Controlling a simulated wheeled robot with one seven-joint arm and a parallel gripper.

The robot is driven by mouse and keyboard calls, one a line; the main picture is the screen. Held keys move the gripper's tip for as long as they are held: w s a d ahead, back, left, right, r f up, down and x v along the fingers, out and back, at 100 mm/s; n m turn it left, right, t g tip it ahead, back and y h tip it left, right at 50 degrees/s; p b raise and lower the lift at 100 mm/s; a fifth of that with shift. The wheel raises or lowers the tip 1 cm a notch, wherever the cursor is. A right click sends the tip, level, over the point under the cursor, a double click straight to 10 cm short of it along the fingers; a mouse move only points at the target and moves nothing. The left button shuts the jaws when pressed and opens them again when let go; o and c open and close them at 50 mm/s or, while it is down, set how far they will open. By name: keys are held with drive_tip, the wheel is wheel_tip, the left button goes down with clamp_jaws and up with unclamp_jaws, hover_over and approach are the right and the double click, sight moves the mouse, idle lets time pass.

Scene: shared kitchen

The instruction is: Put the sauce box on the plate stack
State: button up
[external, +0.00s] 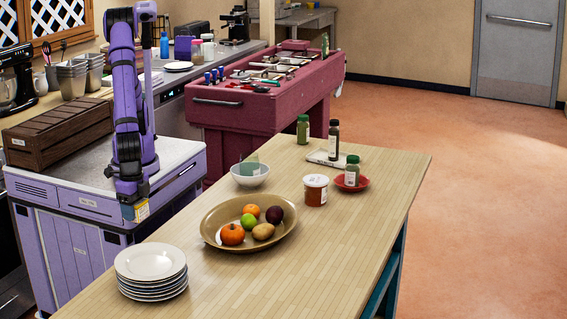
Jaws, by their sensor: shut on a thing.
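The plate stack (151,262) of several white plates stands at the near left end of the wooden table. My gripper (132,200) points down at the table's left edge, behind the plates in the picture. It is shut on a small white and yellow box (142,211), which looks like the sauce box. The box hangs above and apart from the plate stack. My gripper hides part of the box.
A brown bowl (211,237) with several fruits stands right of the plates on the table (330,232). Farther back are a white bowl (250,181), a red-brown jar (316,190), a red saucer (362,186) and bottles. The table's front right is clear.

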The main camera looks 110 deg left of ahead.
hover_over(150, 261)
drive_tip(key=shift+s+a+f, duration=0.15)
drive_tip(key=shift+a+f, duration=0.05)
drive_tip(key=shift+f, duration=0.5)
drive_tip(key=shift+d+f, duration=0.15)
drive_tip(key=shift+f, duration=1.65)
drive_tip(key=shift+f, duration=0.1)
drive_tip(key=o, duration=1)
